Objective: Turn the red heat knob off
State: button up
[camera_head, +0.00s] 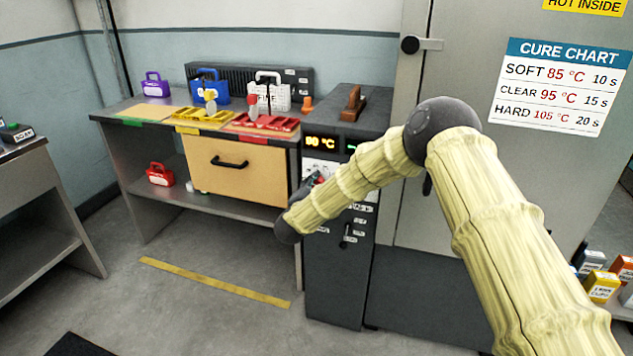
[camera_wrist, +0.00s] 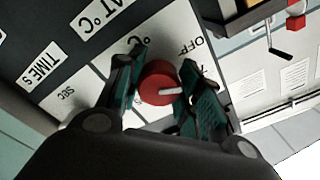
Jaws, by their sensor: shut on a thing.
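The red heat knob (camera_wrist: 157,84) sits on a white panel on the front of a dark control cabinet (camera_head: 345,255). My gripper (camera_wrist: 162,66) has one dark green finger pad on each side of the knob and is shut on it. A white pointer line on the knob points to the right in the wrist view. An OFF label (camera_wrist: 198,42) is printed above and to the right of the knob. In the head view my forearm and gripper largely hide the knob. A lit display (camera_head: 320,143) above the panel shows a °C reading, perhaps 90.
A grey oven door with a cure chart (camera_head: 555,87) is on the right. The floor in front is clear.

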jog(key=n+p, duration=0.1)
jog(key=n, duration=0.3)
jog(key=shift+n+p, duration=0.3)
jog(key=shift+n, duration=0.1)
jog(key=shift+f+n, duration=0.15)
jog(key=shift+n, duration=0.65)
jog(key=shift+s+d+f, duration=0.1)
jog(key=o, duration=1)
jog(key=shift+o, duration=0.2)
jog(key=v, duration=1.2)
